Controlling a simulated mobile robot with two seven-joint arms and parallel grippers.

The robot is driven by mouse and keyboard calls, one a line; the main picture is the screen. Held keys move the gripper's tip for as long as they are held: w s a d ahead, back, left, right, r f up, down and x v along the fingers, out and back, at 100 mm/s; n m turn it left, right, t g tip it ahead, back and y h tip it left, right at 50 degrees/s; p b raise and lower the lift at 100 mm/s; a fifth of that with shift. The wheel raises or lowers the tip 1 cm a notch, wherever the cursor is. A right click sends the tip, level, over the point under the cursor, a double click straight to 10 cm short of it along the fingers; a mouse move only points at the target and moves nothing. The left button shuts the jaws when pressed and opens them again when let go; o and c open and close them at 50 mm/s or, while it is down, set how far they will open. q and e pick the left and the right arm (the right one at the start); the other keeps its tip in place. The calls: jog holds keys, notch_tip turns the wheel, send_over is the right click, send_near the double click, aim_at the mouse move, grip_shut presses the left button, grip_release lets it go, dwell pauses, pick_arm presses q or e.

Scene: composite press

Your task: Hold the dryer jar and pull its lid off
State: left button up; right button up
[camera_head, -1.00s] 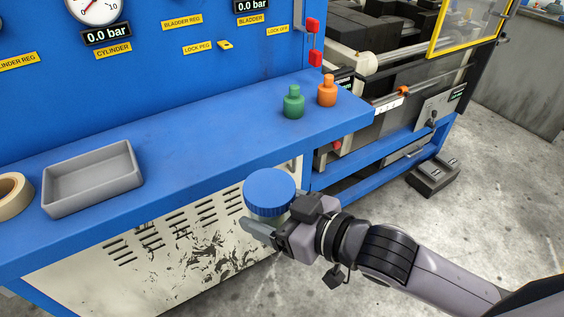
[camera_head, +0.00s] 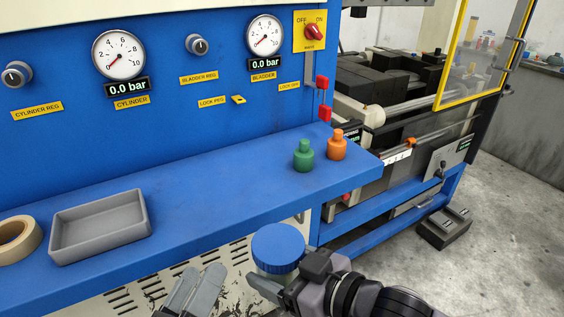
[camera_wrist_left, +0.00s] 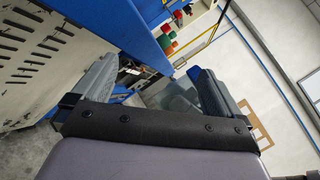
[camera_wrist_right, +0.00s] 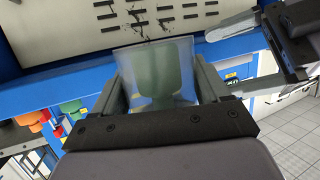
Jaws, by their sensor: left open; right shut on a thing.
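The dryer jar has a round blue lid (camera_head: 278,247). In the right wrist view its clear body (camera_wrist_right: 163,75) shows greenish contents. My right gripper (camera_head: 272,283) is shut around the jar body below the lid, holding it in the air in front of the bench. The lid sits on the jar. My left gripper (camera_head: 193,287) is open and empty, left of the jar and apart from it, at the bottom of the head view. One of its fingers also shows in the right wrist view (camera_wrist_right: 232,27). In the left wrist view a finger partly hides the lid.
The blue bench (camera_head: 220,195) carries a grey tray (camera_head: 145,222), a tape roll (camera_head: 17,240), a green bottle (camera_head: 303,157) and an orange bottle (camera_head: 337,147). The bench's front edge is just behind the jar. A slotted pale panel lies below it.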

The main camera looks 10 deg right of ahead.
pick_arm(q)
jog(key=s+d+r+m+g+h, duration=0.3)
jog(key=d+r+m+g+h, duration=0.9)
jog(key=d+r+m+h, duration=0.25)
jog(key=s+d+r+m+g+y, duration=0.3)
jog(key=s+d+m+g, duration=0.25)
jog(key=m+g, duration=0.45)
jog(key=n+t+y, duration=0.2)
jog(key=t+y, duration=0.2)
jog(key=y, duration=1.8)
send_near(282, 241)
jog(key=shift+m, duration=0.25)
jog(key=f, duration=0.8)
jog(key=shift+s+f, duration=0.2)
jog(key=shift+f, duration=0.05)
